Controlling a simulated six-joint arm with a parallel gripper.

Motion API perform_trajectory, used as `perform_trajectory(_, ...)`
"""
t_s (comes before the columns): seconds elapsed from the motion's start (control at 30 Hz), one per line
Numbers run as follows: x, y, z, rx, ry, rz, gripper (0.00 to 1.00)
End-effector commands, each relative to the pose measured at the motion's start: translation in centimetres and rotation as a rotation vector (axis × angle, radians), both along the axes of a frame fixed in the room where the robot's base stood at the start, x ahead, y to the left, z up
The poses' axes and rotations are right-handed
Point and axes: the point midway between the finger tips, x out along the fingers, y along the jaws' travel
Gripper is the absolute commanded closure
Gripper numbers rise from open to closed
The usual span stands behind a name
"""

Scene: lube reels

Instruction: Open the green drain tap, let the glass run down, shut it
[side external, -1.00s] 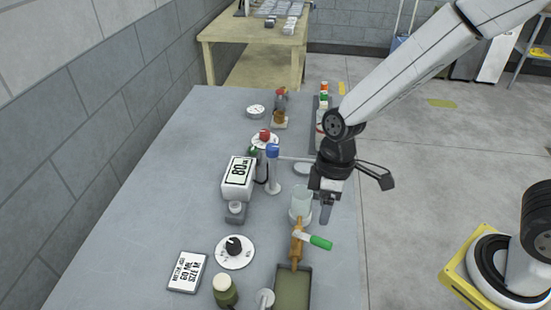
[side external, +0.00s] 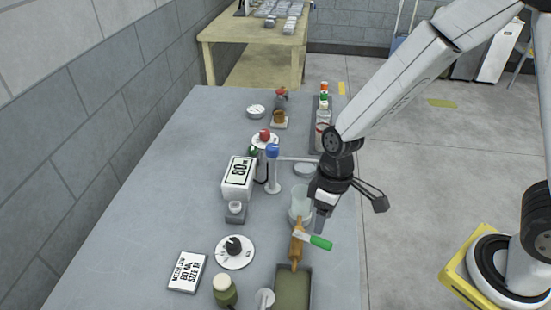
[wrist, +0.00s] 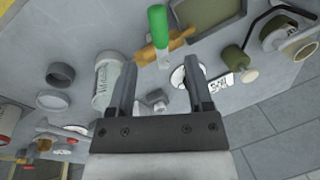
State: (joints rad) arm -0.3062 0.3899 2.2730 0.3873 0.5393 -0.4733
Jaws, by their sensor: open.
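The drain tap has a green-tipped lever (side external: 320,243) on a brass body (side external: 297,248). The lever sticks out to the right, across the body. In the wrist view the green grip (wrist: 158,24) is beyond the fingertips. The clear glass (side external: 297,207) stands just behind the tap, partly hidden by my gripper; in the wrist view the glass (wrist: 104,82) shows printed marks beside the left finger. Its liquid level is unclear. My gripper (side external: 319,226) points down beside the glass, close to the lever. In the wrist view my gripper (wrist: 161,68) is open and empty.
A green-bottomed tray (side external: 292,292) lies below the tap. A display (side external: 238,178) reads 80. A blue-topped post (side external: 273,170) stands behind the glass. The left tabletop is clear.

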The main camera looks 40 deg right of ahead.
Motion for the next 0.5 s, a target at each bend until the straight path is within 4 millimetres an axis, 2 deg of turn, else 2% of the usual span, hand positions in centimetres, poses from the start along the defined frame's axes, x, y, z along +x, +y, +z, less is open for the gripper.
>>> perform_trajectory(0.3,-0.4,0.6,-3.3,-0.001,0.002,0.002,0.34)
perform_trajectory(0.5,-0.4,0.9,-4.8,-0.001,0.001,0.002,0.34)
